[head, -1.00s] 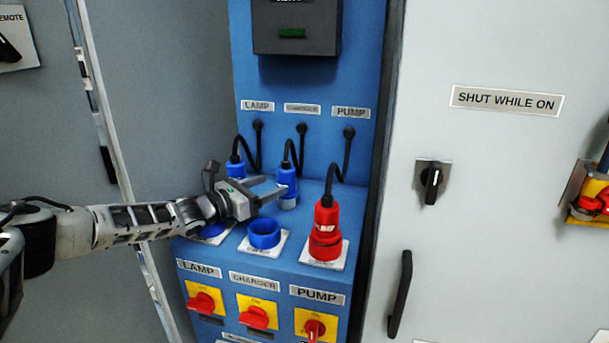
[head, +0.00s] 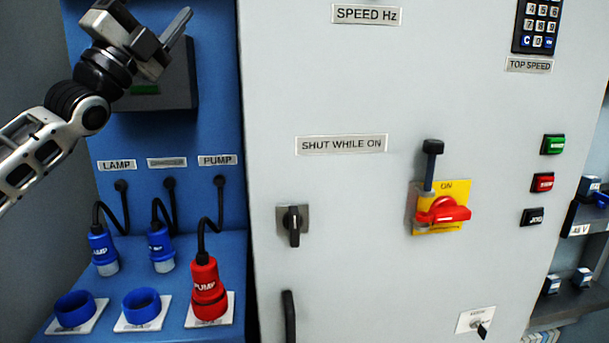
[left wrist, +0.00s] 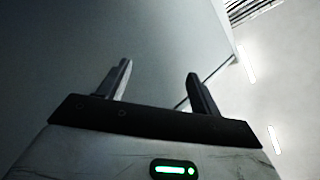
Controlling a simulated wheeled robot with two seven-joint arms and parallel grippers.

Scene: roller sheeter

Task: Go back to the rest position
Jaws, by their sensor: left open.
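My left gripper (head: 166,46) is raised at the upper left of the head view, in front of the dark box on the blue panel. In the left wrist view its two fingers (left wrist: 157,88) stand apart with nothing between them. Below it, the blue lamp plug (head: 103,249) and the blue middle plug (head: 161,246) rest behind two empty blue sockets (head: 75,309) (head: 141,306). The red pump plug (head: 208,287) stands upright at its white plate. My right gripper is not in view.
A grey cabinet door (head: 350,90) fills the middle. It carries a black knob (head: 293,226), a black handle (head: 290,318) and a red switch on a yellow plate (head: 443,211). Green, red and black buttons (head: 542,182) sit at the right, beside shelves (head: 585,225).

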